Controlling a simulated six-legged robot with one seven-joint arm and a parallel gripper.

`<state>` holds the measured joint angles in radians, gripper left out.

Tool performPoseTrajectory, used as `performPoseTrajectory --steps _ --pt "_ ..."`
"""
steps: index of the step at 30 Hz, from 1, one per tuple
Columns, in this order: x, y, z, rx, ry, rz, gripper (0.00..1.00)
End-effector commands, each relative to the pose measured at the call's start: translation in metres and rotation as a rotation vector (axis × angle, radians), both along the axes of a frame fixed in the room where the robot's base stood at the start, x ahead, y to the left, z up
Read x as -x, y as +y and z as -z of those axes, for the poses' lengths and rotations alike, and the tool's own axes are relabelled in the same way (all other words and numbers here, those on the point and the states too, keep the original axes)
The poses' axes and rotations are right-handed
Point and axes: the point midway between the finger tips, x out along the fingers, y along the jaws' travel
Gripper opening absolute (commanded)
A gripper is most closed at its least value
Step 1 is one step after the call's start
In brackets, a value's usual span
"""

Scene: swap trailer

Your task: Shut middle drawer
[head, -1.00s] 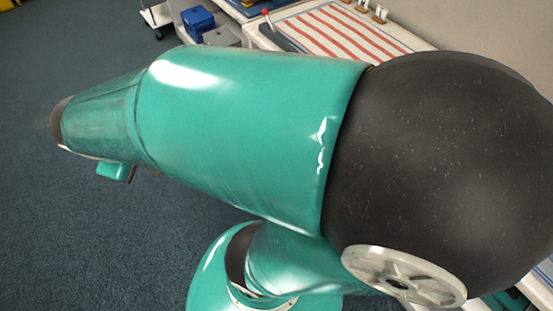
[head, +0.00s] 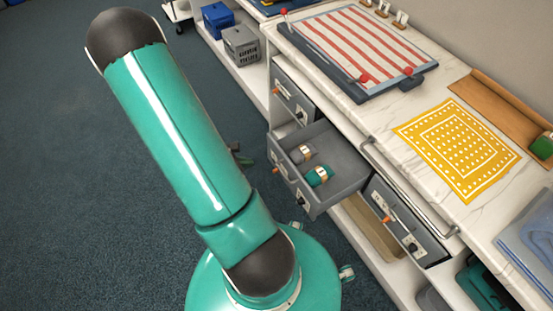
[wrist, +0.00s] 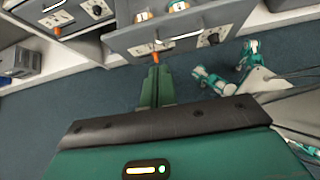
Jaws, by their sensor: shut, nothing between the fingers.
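The middle drawer (head: 345,183) stands pulled out from the cabinet, between two other drawers. In the head view my arm hides most of the gripper.
A left drawer (head: 292,97) and a right drawer (head: 400,222) flank the open one. The counter above bears a red-striped board (head: 357,50) and a yellow mat (head: 458,148). A blue bin (head: 217,18) and grey crate (head: 241,45) sit on the low shelf. The floor at left is clear.

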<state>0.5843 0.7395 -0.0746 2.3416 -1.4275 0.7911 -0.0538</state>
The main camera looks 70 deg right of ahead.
Motion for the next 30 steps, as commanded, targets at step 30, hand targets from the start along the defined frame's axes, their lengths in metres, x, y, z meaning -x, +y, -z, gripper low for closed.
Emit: performPoseTrajectory --steps 30 --pt "0.079 -0.084 0.077 -0.016 0.024 -0.02 0.0"
